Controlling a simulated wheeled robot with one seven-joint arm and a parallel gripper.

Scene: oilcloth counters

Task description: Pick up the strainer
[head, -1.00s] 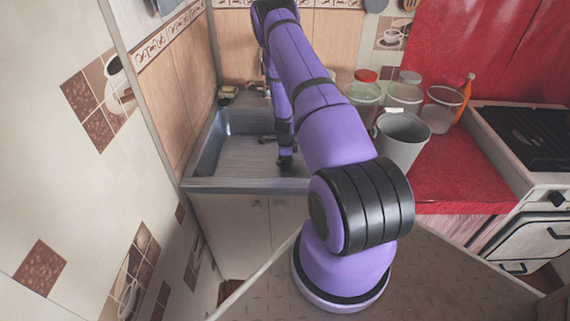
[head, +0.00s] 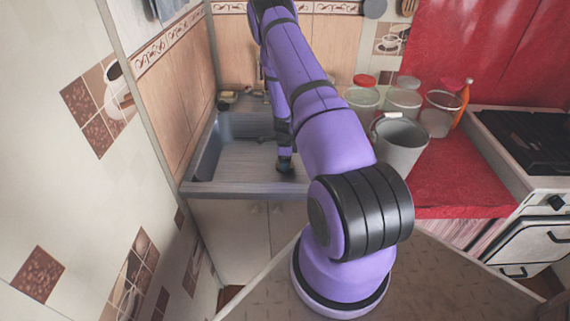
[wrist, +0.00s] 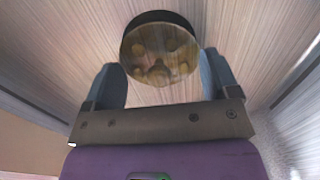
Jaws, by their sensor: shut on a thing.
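The strainer (wrist: 160,52) shows in the wrist view as a round piece with a dark rim and a mottled, brassy face with several dark spots. It sits between the tips of my gripper (wrist: 161,66), whose two blue-grey fingers stand at its left and right sides. My gripper is shut on it. In the head view my gripper (head: 285,165) is low at the front of the sink (head: 235,160). The strainer cannot be made out there, and my arm covers part of the sink.
A grey bucket (head: 398,148) and several clear containers, one with a red lid (head: 364,80), stand on the red counter (head: 455,180) to the right. A stove (head: 530,140) is at far right. A tiled wall (head: 60,180) bounds the left.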

